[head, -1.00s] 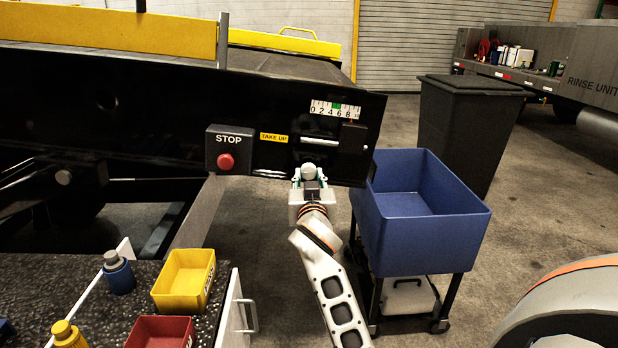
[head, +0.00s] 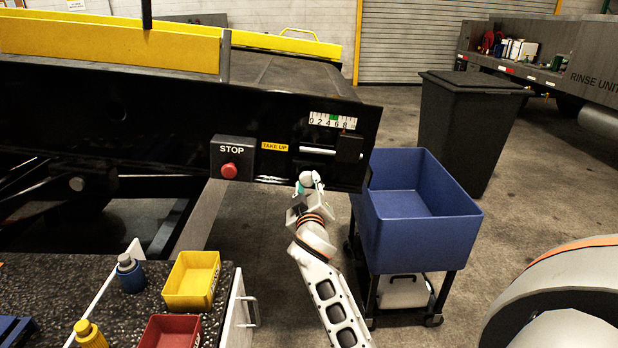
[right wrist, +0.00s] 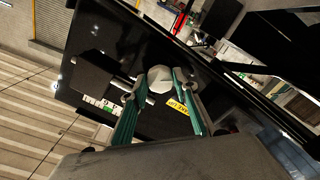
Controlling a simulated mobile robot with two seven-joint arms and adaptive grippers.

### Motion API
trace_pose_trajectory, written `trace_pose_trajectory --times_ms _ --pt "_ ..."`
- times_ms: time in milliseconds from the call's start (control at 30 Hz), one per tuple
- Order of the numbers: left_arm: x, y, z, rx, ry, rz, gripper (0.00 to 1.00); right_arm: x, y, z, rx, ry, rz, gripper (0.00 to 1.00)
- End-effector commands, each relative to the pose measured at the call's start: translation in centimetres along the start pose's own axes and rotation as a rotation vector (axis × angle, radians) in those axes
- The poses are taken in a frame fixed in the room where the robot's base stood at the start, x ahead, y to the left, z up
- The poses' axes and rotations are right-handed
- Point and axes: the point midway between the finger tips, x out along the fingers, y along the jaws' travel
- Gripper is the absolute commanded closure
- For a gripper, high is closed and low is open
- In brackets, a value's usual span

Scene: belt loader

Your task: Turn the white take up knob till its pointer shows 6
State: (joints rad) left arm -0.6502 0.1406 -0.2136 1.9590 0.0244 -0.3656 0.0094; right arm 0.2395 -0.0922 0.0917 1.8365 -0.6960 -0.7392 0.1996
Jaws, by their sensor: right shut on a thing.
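The white take up knob (head: 306,179) is at the lower edge of the black machine side panel, below the scale. My right gripper (head: 308,184) is shut on it from below and is rolled to one side. In the right wrist view, the knob (right wrist: 159,78) sits between the two green-padded fingers (right wrist: 155,88). The scale (head: 332,121) is white with the figures 0 to 8 and a green mark near 6. My left gripper is not in view.
A STOP box with a red button (head: 230,171) and a yellow TAKE UP label (head: 274,146) lie left of the knob. A blue cart (head: 420,228) stands close to the right of my arm. A bench with yellow (head: 192,281) and red bins is at lower left.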

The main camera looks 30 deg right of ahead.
Motion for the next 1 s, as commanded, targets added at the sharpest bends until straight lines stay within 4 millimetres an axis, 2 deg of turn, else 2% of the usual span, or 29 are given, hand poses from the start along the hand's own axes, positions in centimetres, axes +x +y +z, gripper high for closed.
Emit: trace_pose_trajectory --times_ms 100,433,733,1000 --pt "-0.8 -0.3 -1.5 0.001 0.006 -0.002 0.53 0.1 0.3 -0.4 -0.111 0.001 0.001 0.92" --pt "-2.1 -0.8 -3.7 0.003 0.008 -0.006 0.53 0.1 0.3 -0.3 -0.426 0.001 0.001 0.92" --pt "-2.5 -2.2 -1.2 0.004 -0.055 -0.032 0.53 0.1 0.3 -0.3 -0.682 0.002 0.003 0.92" --pt "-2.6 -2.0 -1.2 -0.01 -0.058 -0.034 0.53 0.1 0.3 -0.3 -0.84 0.003 0.004 0.92"
